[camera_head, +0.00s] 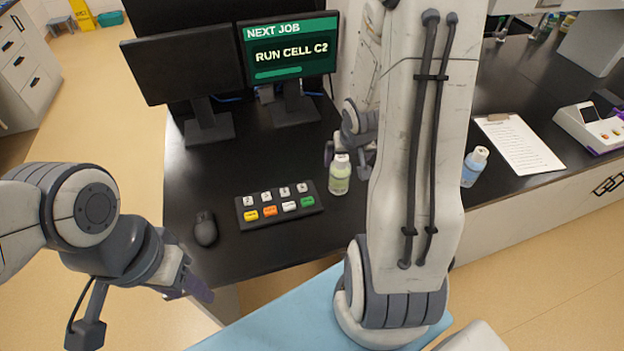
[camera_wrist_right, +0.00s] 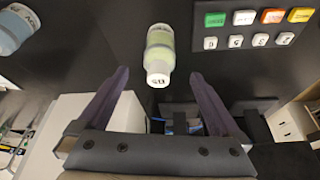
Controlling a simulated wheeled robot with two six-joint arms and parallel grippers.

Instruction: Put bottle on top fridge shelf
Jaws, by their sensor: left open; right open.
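A small bottle (camera_head: 340,176) with pale yellow-green contents and a white cap stands upright on the black desk. It also shows in the right wrist view (camera_wrist_right: 160,48). My right gripper (camera_head: 347,160) is open behind it, partly hidden by my own arm. In the right wrist view my right gripper (camera_wrist_right: 158,76) has its fingers apart, one on each side of the bottle's cap end, with no grip on it. A bottle with blue contents (camera_head: 474,167) stands further right. My left gripper (camera_head: 190,288) is open and empty at the lower left. I cannot make out the fridge shelf.
A button panel (camera_head: 279,205) and a mouse (camera_head: 205,229) lie left of the green bottle. Two monitors (camera_head: 185,66) (camera_head: 289,52) stand behind; one reads "RUN CELL C2". A clipboard (camera_head: 518,142) and a white device (camera_head: 592,126) are on the right counter.

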